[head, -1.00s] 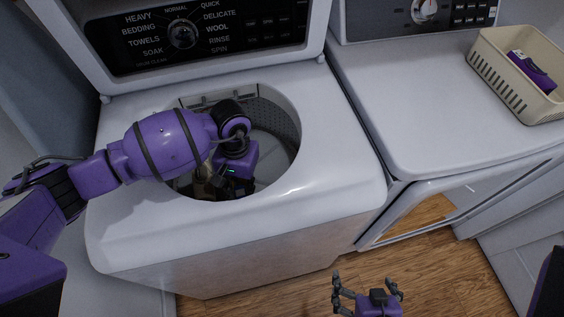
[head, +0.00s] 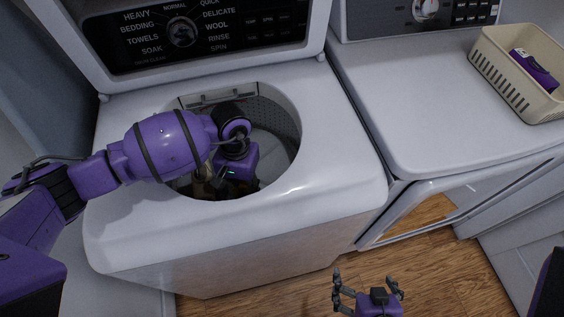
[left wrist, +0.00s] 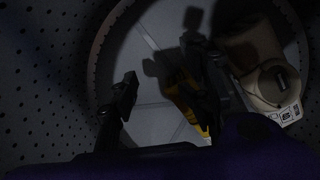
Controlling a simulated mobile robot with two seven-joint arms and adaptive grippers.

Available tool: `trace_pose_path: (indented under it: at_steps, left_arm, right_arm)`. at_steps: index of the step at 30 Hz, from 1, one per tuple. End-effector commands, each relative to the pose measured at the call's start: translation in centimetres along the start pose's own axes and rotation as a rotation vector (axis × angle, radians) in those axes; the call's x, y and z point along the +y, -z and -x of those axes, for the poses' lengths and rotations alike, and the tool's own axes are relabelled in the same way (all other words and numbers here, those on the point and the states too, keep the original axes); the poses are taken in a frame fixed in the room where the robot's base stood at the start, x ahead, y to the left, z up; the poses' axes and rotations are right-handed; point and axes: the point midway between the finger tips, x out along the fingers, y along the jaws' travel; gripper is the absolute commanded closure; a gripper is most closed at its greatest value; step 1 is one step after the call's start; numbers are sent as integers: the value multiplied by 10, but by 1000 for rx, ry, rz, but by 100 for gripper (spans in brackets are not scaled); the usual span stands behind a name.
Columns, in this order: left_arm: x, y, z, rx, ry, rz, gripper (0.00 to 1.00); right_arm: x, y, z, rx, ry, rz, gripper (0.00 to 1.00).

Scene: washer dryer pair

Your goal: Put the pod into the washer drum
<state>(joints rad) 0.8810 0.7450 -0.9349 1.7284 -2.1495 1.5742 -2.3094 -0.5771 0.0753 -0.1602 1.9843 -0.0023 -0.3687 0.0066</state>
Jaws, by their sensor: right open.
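The washer drum (head: 276,125) is open at the top, and my left arm reaches down into it. In the left wrist view, my left gripper (left wrist: 160,88) is inside the drum with its two fingers apart. A yellow object (left wrist: 185,98) shows beside and partly behind the right-hand finger; I cannot tell whether it is the pod or whether it touches the finger. A beige object (left wrist: 265,72) with a round part and a small label lies to the right in the drum. My right gripper (head: 368,283) is open and empty over the floor.
A dryer (head: 420,110) stands right of the washer. A beige basket (head: 490,72) on its top holds a purple and white item (head: 535,68). The wooden floor (head: 450,270) is clear in front.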

Motion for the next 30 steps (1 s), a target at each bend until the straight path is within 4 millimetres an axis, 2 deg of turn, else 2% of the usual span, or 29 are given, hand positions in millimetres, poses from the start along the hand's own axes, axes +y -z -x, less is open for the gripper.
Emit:
trace_pose_path:
  at_steps: [1, 5, 15, 21, 30]
  left_arm:
    - [0, 0, 12, 7, 0, 2, 56]
    - [-1, 2, 34, 9, 2, -1, 56]
    - [-1, 1, 106, 7, 2, 0, 56]
    - [-1, 0, 126, 4, 1, 2, 56]
    - [-1, 0, 130, 4, 1, 1, 56]
  right_arm:
    - [0, 12, 3, 16, 2, 0, 0]
    - [-3, 3, 2, 0, 8, 3, 0]
    - [0, -8, 2, -16, 5, 9, 0]
    - [2, -8, 2, -12, 0, 9, 0]
    - [1, -6, 1, -9, 0, 4, 0]
